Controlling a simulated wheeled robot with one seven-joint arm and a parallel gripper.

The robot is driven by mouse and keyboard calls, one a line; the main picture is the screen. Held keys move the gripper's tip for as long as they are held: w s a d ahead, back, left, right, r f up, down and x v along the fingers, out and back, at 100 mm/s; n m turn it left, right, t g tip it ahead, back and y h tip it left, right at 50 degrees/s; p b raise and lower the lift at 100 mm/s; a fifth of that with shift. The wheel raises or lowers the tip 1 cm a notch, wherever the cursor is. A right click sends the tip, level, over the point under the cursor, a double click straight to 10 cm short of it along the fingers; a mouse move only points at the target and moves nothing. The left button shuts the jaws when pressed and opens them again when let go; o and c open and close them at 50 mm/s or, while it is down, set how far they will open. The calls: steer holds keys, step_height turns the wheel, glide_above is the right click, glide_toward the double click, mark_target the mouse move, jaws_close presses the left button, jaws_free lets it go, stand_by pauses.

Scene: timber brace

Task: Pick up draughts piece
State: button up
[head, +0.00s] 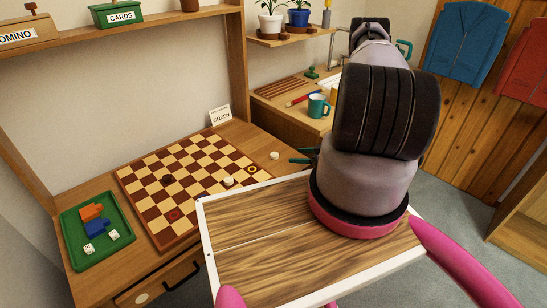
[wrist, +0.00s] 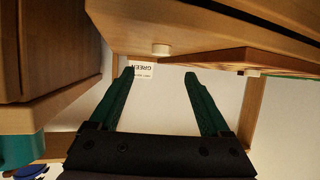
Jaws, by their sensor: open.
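A pale draughts piece (head: 275,155) lies on the desk just off the right edge of the draughts board (head: 160,236). In the wrist view, which is upside down, this piece (wrist: 161,49) shows just beyond the gap between the fingertips. A second pale piece (head: 228,181) and a dark piece (head: 168,179) sit on the board. One pale piece (wrist: 252,72) also shows on the board's edge in the wrist view. My gripper (head: 293,156) has green fingers, spread apart and empty, right of the off-board piece; it also shows in the wrist view (wrist: 160,74).
A wood-grain panel with a white rim (head: 250,265) is in front of the desk. A green tray (head: 75,255) with blocks and dice lies left of the board. A GREEN card (head: 220,116) stands behind it. A teal mug (head: 318,106) stands on the side desk beyond my gripper.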

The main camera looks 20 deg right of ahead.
mark_target(277, 155)
steer(key=x, duration=0.4)
steer(key=shift+w+a+f, duration=0.2)
steer(key=shift+a+f, duration=0.05)
steer(key=shift+a, duration=0.05)
steer(key=shift+x, duration=2.95)
steer(key=shift+w+a+r, duration=0.1)
steer(key=shift+r, duration=0.05)
jaws_close()
